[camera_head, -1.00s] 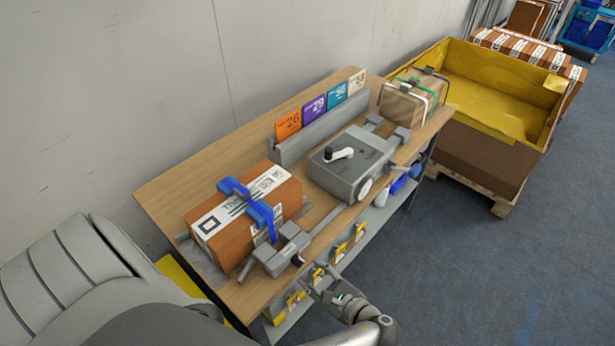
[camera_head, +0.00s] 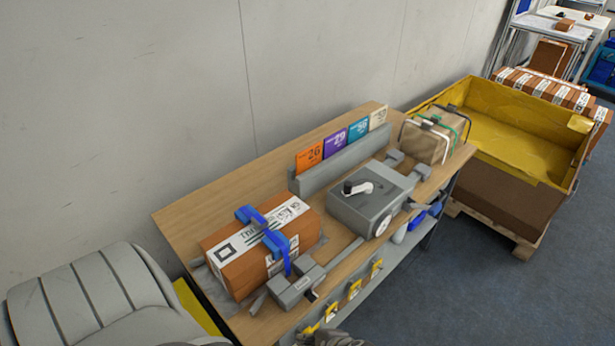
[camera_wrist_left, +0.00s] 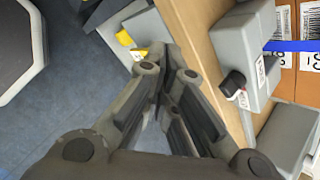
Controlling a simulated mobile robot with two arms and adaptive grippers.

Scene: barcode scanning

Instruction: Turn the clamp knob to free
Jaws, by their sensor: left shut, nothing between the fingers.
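A grey clamp block (camera_head: 294,286) sits at the front edge of the wooden bench, beside the brown parcel (camera_head: 235,272) strapped in blue. In the left wrist view the clamp block (camera_wrist_left: 245,45) carries a small dark knob (camera_wrist_left: 233,84) with a red part and a white label beside it. My left gripper (camera_wrist_left: 168,68) is shut and empty. In that view it is left of the knob and apart from it, outside the bench edge. In the head view only a dark bit of that arm shows at the bottom edge. My right gripper is not in view.
A grey device (camera_head: 368,208) with a black-and-white handle and round dial stands mid-bench. Numbered cards (camera_head: 335,143) stand behind it. A second parcel (camera_head: 428,142) is at the far end. Yellow-tagged bins hang below the front edge. A yellow-lined crate (camera_head: 510,180) stands beyond; floor at right is clear.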

